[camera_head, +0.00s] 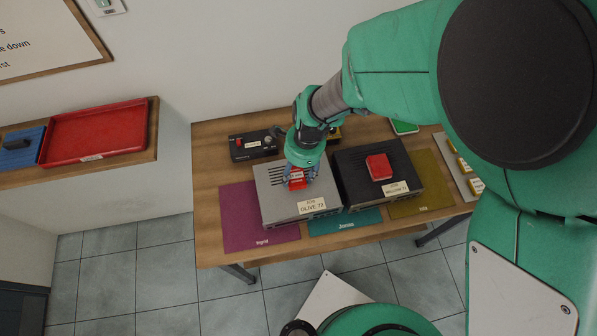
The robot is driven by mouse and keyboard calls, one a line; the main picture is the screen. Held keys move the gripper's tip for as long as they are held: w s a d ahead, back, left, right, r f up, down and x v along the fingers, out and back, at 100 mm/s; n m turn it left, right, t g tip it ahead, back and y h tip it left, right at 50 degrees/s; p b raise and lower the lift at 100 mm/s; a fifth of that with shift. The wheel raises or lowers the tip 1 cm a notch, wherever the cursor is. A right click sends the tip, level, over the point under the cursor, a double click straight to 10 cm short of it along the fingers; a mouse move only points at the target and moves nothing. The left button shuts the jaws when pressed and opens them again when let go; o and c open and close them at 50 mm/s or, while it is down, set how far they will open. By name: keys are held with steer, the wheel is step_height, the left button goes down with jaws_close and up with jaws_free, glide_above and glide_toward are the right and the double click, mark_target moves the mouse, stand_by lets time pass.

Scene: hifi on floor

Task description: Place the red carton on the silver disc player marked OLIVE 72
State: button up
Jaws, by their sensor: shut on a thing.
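The silver disc player marked OLIVE 72 (283,213) stands on the wooden table, partly over a purple mat and a teal mat. My gripper (299,182) points down over the top of this player. It is shut on a red carton (297,180), which shows between the fingers. I cannot tell from this view whether the carton touches the player's top. The fingers and wrist hide part of the carton and the player's back.
A black player (397,165) with another red box (379,167) on top stands close on the right. A small black device (245,147) sits behind the silver player. Purple (240,208), teal (345,222) and olive (432,180) mats lie on the table (210,160). A red tray (97,130) is on a left shelf.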

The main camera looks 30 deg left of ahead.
mark_target(298, 175)
steer(key=shift+f, duration=1.75)
steer(key=shift+f, duration=0.1)
steer(key=o, duration=1.3)
steer(key=shift+c, duration=0.2)
steer(key=r, duration=0.4)
steer(key=d+r, duration=0.1)
steer(key=r, duration=0.3)
steer(key=w+r, duration=0.1)
steer(key=r, duration=0.3)
steer(key=shift+w+d, duration=0.1)
steer(key=shift+d, duration=0.05)
